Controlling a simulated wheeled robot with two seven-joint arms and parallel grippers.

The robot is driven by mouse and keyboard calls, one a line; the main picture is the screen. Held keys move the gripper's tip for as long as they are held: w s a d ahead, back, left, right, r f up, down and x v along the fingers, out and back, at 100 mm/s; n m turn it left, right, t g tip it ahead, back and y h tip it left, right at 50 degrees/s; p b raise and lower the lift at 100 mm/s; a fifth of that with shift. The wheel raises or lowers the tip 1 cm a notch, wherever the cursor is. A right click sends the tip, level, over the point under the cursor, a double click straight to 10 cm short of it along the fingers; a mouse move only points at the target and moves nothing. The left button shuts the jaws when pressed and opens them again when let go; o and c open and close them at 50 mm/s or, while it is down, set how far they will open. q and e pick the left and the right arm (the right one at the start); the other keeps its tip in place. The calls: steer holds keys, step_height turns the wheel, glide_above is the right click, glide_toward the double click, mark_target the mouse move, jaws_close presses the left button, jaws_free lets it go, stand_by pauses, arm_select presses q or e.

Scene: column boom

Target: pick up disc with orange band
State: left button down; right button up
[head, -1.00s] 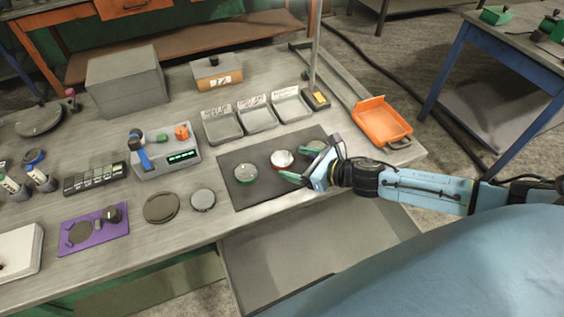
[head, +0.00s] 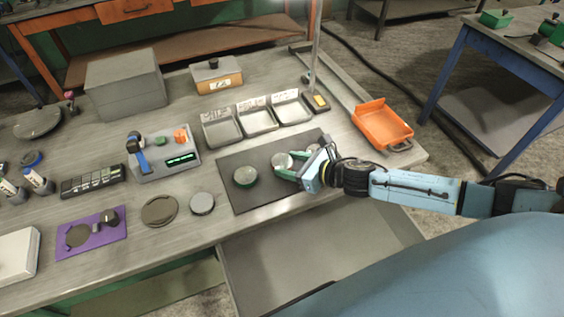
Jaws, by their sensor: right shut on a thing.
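Discs lie in a row on a dark mat (head: 243,204) on the bench. The left disc (head: 245,176) has a green band. The middle disc (head: 281,160) has a pale top; its side is mostly covered by my gripper, so its band colour is hard to read now. A further disc (head: 313,149) is partly hidden behind my gripper. My right gripper (head: 283,167) comes in from the right, low over the mat, with its green fingers shut on the middle disc. I cannot tell whether the disc is clear of the mat. My left gripper is not in view.
Three labelled grey trays (head: 258,121) stand behind the mat. A thin upright post (head: 316,50) stands behind them. An orange tray (head: 382,125) is at the bench's right end. A device with a green display (head: 165,155) and round lids (head: 160,210) are left of the mat.

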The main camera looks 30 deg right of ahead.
mark_target(291, 166)
steer(key=s+a+r+m+t+h, duration=0.1)
steer(key=s+a+r+m+h, duration=0.1)
steer(key=r, duration=0.7)
steer(key=s+a+r+m+h, duration=0.2)
steer(key=a+r+m+h, duration=0.1)
steer(key=r, duration=0.5)
steer(key=shift+s+r+m+t+h+b, duration=0.3)
steer(key=shift+r+m+t+h, duration=0.1)
steer(key=shift+h, duration=0.3)
steer(key=shift+f, duration=0.1)
steer(key=shift+f, duration=0.1)
